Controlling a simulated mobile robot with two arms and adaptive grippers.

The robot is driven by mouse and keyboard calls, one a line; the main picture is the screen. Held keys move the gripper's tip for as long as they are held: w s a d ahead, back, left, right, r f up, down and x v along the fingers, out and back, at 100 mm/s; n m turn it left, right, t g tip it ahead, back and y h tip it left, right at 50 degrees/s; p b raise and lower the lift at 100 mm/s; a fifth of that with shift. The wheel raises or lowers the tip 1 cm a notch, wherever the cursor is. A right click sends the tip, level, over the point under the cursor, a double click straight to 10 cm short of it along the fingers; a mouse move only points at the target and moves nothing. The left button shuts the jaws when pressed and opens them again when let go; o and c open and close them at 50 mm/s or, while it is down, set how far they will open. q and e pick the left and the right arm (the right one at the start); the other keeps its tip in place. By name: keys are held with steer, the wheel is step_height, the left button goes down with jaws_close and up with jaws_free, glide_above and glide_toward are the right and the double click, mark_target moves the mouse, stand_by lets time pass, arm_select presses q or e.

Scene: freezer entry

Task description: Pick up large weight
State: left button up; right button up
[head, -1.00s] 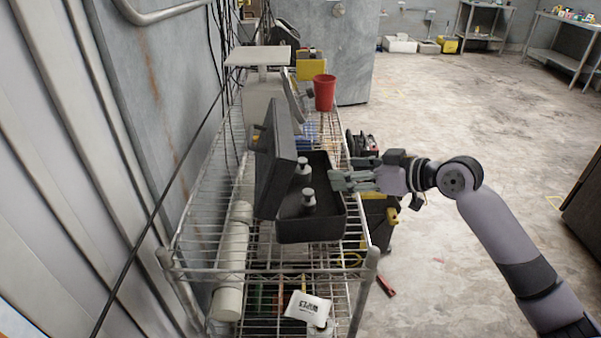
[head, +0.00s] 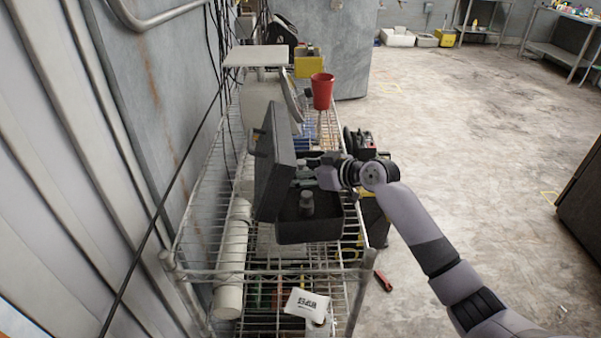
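An open black case (head: 312,231) sits on the wire shelf with its lid (head: 274,165) raised on the left. Inside, a grey knobbed weight (head: 307,204) stands upright near the front. A second weight (head: 302,169) stands behind it, partly covered by my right gripper. Which weight is larger is hard to tell. My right gripper (head: 307,180) reaches in from the right over the case, its fingers at or beside the rear weight. Its fingers are small and partly hidden, so I cannot tell whether they grip it. My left gripper is not in view.
The wire shelf (head: 232,272) stands against the wall on the left. A red cup (head: 322,91) and a scale with a white top plate (head: 256,56) are behind the case. A wipes packet (head: 307,303) lies on the lower shelf. The floor on the right is open.

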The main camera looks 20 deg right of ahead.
jaws_close()
stand_by(0.8)
steer(key=shift+w+r, duration=0.1)
steer(key=shift+r, duration=0.1)
